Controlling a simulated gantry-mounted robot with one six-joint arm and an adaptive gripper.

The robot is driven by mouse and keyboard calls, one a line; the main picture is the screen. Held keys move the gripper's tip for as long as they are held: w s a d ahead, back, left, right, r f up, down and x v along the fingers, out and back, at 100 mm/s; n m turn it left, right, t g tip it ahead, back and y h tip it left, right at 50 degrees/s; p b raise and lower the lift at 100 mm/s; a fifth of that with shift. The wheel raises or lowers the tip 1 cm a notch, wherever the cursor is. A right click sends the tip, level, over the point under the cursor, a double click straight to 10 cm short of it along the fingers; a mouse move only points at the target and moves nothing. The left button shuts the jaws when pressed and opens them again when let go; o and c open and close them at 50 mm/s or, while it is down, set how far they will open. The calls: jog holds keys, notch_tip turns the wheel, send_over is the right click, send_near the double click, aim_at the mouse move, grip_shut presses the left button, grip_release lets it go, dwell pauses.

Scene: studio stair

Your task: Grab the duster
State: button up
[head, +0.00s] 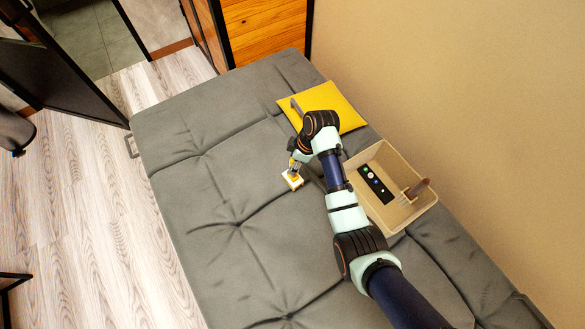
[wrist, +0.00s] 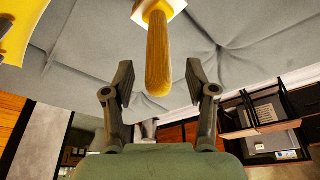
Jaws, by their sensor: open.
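The duster, with a yellow-brown handle (wrist: 158,50) and a white and yellow head (wrist: 172,5), is at the top middle of the wrist view. In the head view the duster (head: 292,181) is on the grey couch, just below my gripper (head: 297,166). My gripper (wrist: 159,86) is open, with one finger on each side of the handle's near end in the wrist view. Gaps show between the fingers and the handle, and I cannot tell how deep the handle sits between them. In the head view my gripper partly hides the handle.
A beige bin (head: 393,222) on the couch, right of my arm, holds a dark remote-like thing (head: 376,184) and a brown-handled tool (head: 417,187). A yellow flat cushion (head: 340,105) lies behind my wrist. The couch's left side (head: 205,190) is clear. A wall stands at right.

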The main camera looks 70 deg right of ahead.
jog(key=b+x, duration=0.2)
jog(key=x, duration=0.2)
jog(key=shift+s+d, duration=0.1)
jog(key=shift+s, duration=0.1)
jog(key=shift+w, duration=0.15)
grip_shut()
